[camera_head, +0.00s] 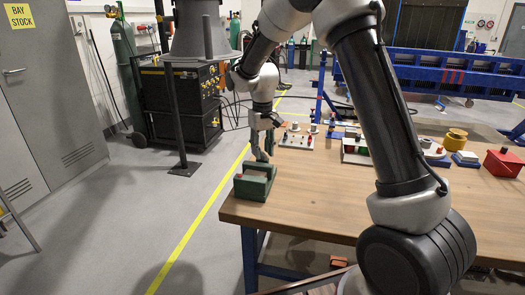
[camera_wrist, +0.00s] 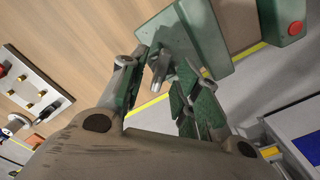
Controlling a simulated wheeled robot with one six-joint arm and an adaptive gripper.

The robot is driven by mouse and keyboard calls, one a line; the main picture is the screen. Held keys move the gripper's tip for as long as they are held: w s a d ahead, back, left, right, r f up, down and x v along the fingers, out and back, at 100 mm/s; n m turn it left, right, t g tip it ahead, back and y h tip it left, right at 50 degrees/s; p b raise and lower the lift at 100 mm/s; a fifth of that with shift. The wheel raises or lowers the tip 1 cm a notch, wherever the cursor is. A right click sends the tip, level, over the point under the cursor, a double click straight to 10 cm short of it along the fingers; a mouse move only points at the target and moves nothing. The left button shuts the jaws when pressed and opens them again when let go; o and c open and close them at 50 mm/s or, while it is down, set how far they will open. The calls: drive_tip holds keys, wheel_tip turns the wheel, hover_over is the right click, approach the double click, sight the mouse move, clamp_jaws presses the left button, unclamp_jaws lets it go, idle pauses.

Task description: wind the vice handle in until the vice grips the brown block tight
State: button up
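The green vice (camera_head: 253,188) sits at the near left corner of the wooden table. A small brownish patch, perhaps the brown block (camera_head: 256,173), shows between its walls; its fit against the jaws is too small to tell. In the wrist view the vice body (camera_wrist: 205,40) fills the upper middle. A grey metal handle (camera_wrist: 160,72) sticks out from it toward me. My gripper (camera_head: 263,154) is just behind the vice, pointing down. In the wrist view its green-padded fingers (camera_wrist: 166,76) are apart, one on each side of the handle's end, with no clear contact visible.
A light panel with knobs (camera_head: 297,140) stands behind the vice on the table; it also shows at left in the wrist view (camera_wrist: 38,85). A yellow spool (camera_head: 455,140) and a red box (camera_head: 503,163) are farther right. The tabletop right of the vice is clear.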

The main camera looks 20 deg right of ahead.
sight(263, 153)
wheel_tip(263, 153, up, 11)
drive_tip(key=shift+r, duration=0.15)
idle(0.8)
